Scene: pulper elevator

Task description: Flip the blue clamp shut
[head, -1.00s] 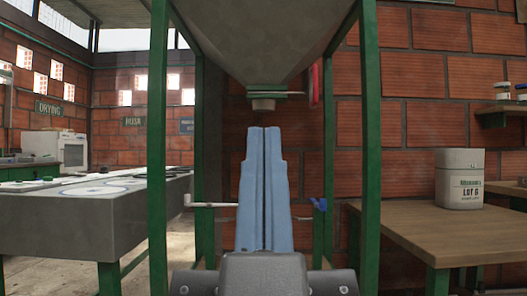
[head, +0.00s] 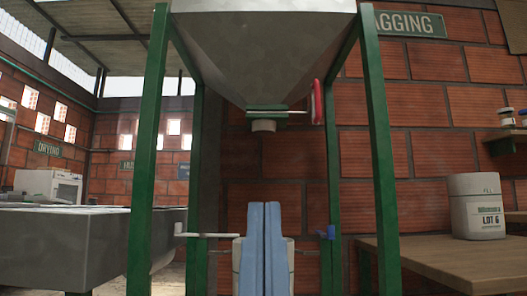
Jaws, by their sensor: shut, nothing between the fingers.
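The blue clamp (head: 327,233) is a small blue piece at the right end of a pale horizontal rod, beside the right rear green post. It is too small here to tell whether it is open or shut. My gripper (head: 264,206) points up at the bottom middle, its two long blue fingers shut together and empty. It is left of the clamp, apart from it in the picture. The fingers hide the middle of the rod, whose left end (head: 207,235) shows. Something pale (head: 291,262) shows on both sides of the fingers, mostly hidden behind them.
A metal hopper (head: 262,50) with a red handle (head: 317,102) stands above on green posts (head: 378,150). A wooden table (head: 440,262) with a white labelled container (head: 477,207) is at right. A grey trough table (head: 85,245) is at left.

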